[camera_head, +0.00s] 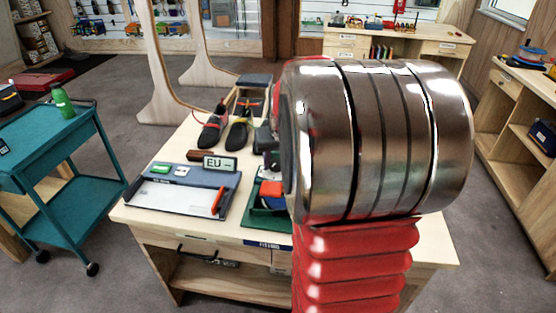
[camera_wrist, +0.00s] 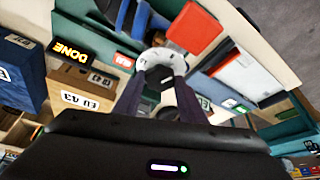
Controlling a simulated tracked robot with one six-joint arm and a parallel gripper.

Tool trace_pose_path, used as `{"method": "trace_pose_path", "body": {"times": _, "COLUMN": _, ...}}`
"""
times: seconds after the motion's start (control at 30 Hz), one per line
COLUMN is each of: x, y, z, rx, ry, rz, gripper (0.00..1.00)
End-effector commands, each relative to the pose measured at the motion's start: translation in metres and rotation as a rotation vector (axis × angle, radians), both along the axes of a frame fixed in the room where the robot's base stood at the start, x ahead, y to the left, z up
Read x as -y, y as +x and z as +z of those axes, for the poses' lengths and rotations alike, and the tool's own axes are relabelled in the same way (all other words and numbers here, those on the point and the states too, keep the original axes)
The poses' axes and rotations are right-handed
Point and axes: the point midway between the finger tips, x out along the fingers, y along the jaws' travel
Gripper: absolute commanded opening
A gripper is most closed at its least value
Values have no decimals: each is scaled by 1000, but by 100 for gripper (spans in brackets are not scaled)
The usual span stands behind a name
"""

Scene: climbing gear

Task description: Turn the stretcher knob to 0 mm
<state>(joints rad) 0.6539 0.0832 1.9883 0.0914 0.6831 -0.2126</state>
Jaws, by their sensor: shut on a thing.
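In the wrist view a round white and grey knob (camera_wrist: 157,60) sits between the two fingertips of my gripper (camera_wrist: 160,74). My gripper is shut on this knob, one finger on each side. The knob has small dark marks on its face, too small to read, so its setting cannot be told. In the head view my metal arm joint and red sleeve cover the right part of the workbench (camera_head: 150,214). They hide most of the stretcher area, and the knob cannot be made out there.
A red panel (camera_wrist: 194,30) is above right. In the head view climbing shoes (camera_head: 212,130) and an EU display (camera_head: 220,165) stand on the bench. A teal cart (camera_head: 62,165) is left.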

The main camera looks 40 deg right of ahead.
Motion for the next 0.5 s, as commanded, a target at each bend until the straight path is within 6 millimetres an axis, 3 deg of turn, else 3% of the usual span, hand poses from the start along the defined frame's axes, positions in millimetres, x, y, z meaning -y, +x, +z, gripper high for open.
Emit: {"method": "trace_pose_path", "body": {"times": 0.5, "x": 0, "y": -1, "z": -1, "rx": -2, "ry": 5, "rz": 131, "gripper": 15}}
